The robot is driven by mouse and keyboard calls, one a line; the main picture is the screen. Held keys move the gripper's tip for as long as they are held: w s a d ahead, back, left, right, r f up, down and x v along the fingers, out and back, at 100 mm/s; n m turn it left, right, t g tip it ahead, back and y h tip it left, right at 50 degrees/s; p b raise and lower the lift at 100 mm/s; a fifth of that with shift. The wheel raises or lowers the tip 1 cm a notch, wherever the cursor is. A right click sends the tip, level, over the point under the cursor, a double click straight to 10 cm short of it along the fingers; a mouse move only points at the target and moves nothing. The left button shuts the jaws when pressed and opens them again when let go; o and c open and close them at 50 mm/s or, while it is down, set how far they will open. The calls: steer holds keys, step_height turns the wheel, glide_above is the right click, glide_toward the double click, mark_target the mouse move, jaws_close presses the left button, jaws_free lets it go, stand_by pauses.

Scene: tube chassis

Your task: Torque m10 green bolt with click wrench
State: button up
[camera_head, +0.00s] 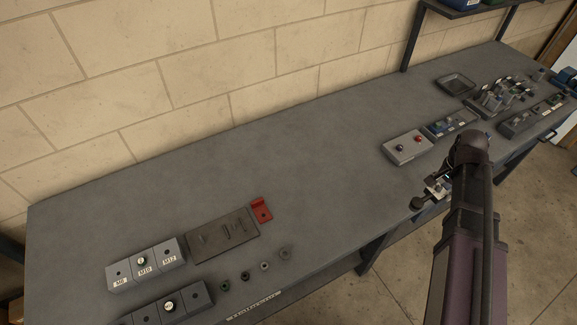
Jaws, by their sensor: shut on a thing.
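A grey block (122,275) at the lower left carries the labels M8, M10 and M12. A small bolt with a green tint and a pale top (141,261) stands in its M10 section. My gripper (436,186) is at the bench's front edge, far to the right of the block and partly hidden by my arm. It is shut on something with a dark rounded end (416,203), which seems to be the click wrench. Most of the held thing is hidden.
A second grey block (147,318) lies in front, cut off by the frame. A dark slotted tray (208,241), a red bracket (261,211) and several small round parts are nearby. The bench middle is clear.

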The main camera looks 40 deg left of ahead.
step_height(320, 180, up, 8)
steer(key=p, duration=0.7)
steer(key=shift+r, duration=0.2)
steer(key=shift+s, duration=0.1)
